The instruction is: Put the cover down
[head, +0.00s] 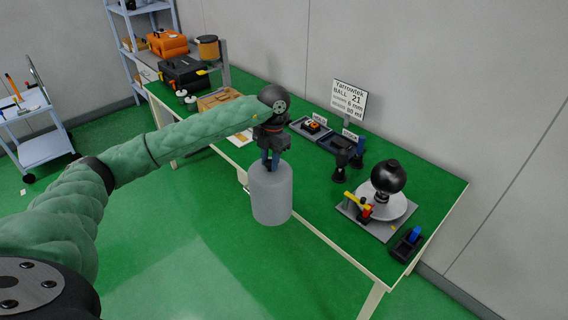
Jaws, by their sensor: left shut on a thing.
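The cover (271,197) is a plain grey cylinder with a rounded top. It hangs upright below my left gripper (268,165), in front of the green table's near edge. My left gripper points down and is shut on the top of the cover; the exact grip is partly hidden by the gripper itself. My left arm reaches in from the left in its green sleeve. My right gripper does not show.
The green table (420,186) holds a device with a black ball (388,176) on a white disc at right. A sign (348,101) and two trays stand at the back. Orange and black cases (184,72) are at far left.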

